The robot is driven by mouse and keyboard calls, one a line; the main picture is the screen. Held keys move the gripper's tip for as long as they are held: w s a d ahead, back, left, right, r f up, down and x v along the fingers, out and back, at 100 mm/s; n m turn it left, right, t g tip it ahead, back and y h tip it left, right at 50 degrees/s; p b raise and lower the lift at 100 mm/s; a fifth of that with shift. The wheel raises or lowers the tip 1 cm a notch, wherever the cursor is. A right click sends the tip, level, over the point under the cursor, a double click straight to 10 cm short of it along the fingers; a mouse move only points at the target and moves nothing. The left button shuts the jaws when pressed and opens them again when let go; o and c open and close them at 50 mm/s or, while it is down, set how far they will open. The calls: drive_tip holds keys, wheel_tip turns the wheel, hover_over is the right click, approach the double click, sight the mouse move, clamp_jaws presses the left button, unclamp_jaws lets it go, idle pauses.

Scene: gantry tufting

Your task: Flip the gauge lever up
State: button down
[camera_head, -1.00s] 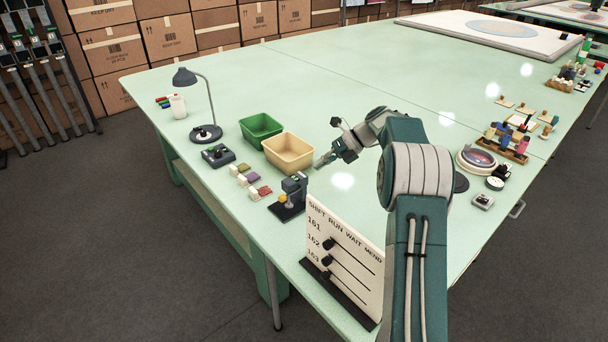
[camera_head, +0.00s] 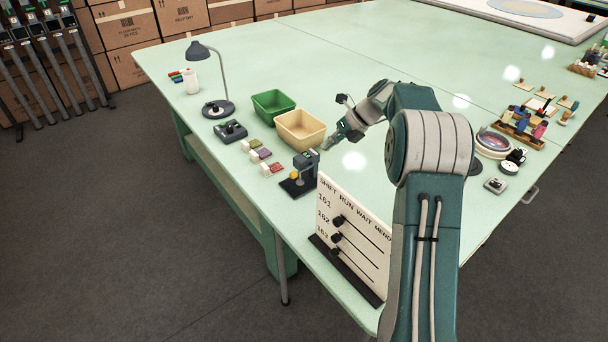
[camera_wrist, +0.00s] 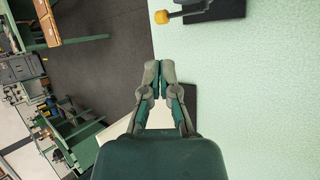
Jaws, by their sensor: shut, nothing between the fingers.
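The gauge (camera_head: 307,162) is a small dark stand on a black base plate near the table's front left edge. Its lever ends in a yellow knob (camera_head: 294,176), low at the stand's left side. In the wrist view the yellow knob (camera_wrist: 161,17) and a grey arm show at the top, over the black base (camera_wrist: 218,10). My gripper (camera_head: 327,147) is just behind and right of the gauge in the head view, apart from the knob. In the wrist view my gripper (camera_wrist: 160,70) has its fingertips together and empty, with the knob beyond them.
A white board (camera_head: 356,235) with black knobs stands in front of the gauge. A tan bin (camera_head: 301,130) and a green bin (camera_head: 272,104) stand behind it. Small colored blocks (camera_head: 263,155) lie to its left. The table (camera_head: 400,60) is clear behind my arm.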

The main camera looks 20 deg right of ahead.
sight(302, 170)
drive_tip(key=s+a+f+n+t+h, duration=0.2)
drive_tip(key=s+a+f+h, duration=0.1)
drive_tip(key=a+h, duration=0.2)
drive_tip(key=shift+s+a, duration=0.15)
drive_tip(key=shift+a, duration=0.5)
drive_tip(key=x, duration=1)
drive_tip(key=shift+d, duration=0.15)
